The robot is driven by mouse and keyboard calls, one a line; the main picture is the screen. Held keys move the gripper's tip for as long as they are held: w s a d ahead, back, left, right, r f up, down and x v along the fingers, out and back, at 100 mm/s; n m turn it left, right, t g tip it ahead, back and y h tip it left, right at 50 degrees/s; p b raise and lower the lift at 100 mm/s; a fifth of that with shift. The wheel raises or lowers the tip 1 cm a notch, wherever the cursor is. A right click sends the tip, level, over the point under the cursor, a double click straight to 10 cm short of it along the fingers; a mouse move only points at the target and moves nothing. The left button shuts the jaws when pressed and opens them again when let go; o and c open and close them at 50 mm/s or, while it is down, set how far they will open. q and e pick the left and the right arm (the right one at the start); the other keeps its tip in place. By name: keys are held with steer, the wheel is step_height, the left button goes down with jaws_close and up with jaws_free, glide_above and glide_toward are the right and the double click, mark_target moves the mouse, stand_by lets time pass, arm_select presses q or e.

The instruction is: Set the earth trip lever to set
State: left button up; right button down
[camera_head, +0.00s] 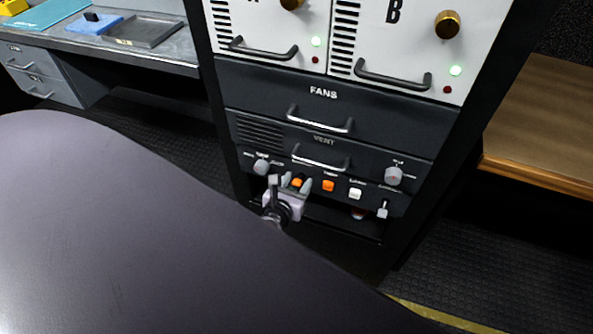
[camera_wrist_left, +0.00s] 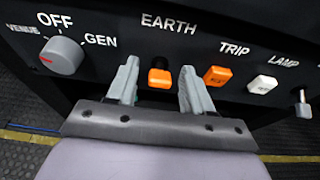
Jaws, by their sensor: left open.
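A row of controls runs along the low black panel (camera_wrist_left: 105,40). An orange rocker (camera_wrist_left: 160,78) sits under the word EARTH, and a second orange rocker (camera_wrist_left: 215,76) sits under TRIP. In the head view the same rockers show as the left one (camera_head: 297,182) and the right one (camera_head: 328,186). My left gripper (camera_head: 291,183) is open in front of the panel. In the left wrist view its fingers (camera_wrist_left: 160,78) stand either side of the EARTH rocker; contact cannot be told. My right gripper is not in view.
A grey rotary knob (camera_wrist_left: 62,56) marked VENUE, OFF and GEN is left of the fingers. A white LAMP rocker (camera_wrist_left: 262,84) and a small lever (camera_wrist_left: 304,104) are to the right. The VENT drawer handle (camera_head: 321,160) is just above. A wooden desk (camera_head: 540,130) stands right.

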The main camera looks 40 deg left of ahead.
mark_target(295, 185)
arm_select(q)
steer(key=p+v, duration=0.1)
steer(key=v, duration=0.5)
steer(key=shift+s+d, duration=0.1)
steer(key=shift+s, duration=0.25)
steer(key=s+d+r+n+g+h+p, duration=0.2)
steer(key=s+n, duration=0.4)
steer(key=n, duration=0.9)
steer(key=s+d+r+n+g+h+p, duration=0.1)
steer(key=s+d+r+n+h+p, duration=0.2)
steer(key=n, duration=1.3)
steer(key=s+d, duration=0.3)
steer(key=shift+s+r+g+h, duration=0.3)
steer(key=shift+r+g, duration=0.1)
steer(key=shift+c, duration=0.8)
